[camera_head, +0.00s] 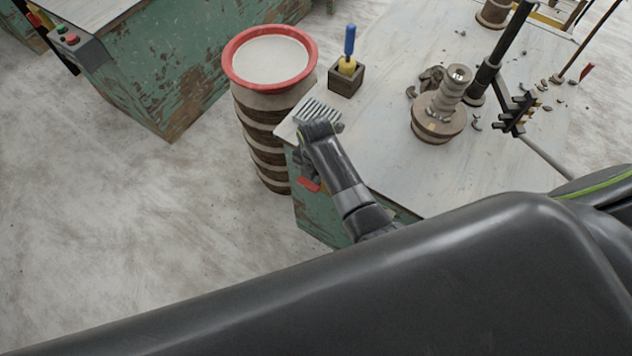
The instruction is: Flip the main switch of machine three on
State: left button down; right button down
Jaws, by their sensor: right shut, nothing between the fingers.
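A green machine (299,215) with a worn pale top stands at the centre right. A small red part (309,185) shows at its near left side, just below my right gripper (303,170). It may be the main switch, but the gripper and arm hide much of it, and I cannot tell its position or whether it is touched. My right gripper is shut and empty, pointing down beside the machine's left corner. My left gripper is not in view. No number is readable on the machine.
A tall drum with a red rim (236,73) stands close left of the machine. On the top are a wooden block with a blue-handled tool (347,83), a wheel with a stepped spindle (438,125) and scattered trimmings. Another green machine with a button box (82,50) stands upper left.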

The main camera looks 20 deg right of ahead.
aim_at(318, 190)
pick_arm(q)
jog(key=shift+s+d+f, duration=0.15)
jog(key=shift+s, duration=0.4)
pick_arm(e)
jog(key=shift+f, duration=2.05)
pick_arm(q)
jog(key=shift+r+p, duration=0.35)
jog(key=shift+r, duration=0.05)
pick_arm(e)
jog(key=shift+s+d, duration=0.1)
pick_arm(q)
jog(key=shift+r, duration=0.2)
pick_arm(e)
jog(key=shift+s+t+y, duration=0.1)
jog(key=shift+t+y, duration=0.3)
jog(key=shift+t, duration=0.1)
jog(key=shift+s+d+f+t+y+p, duration=0.2)
jog(key=shift+t+y+p, duration=0.15)
jog(key=shift+p, duration=0.25)
jog(key=shift+s+d+f+t+y, duration=0.2)
jog(key=shift+f+t+y, duration=0.35)
jog(key=shift+t, duration=0.4)
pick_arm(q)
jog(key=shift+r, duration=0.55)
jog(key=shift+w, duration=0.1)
pick_arm(e)
jog(key=shift+s+f, duration=0.1)
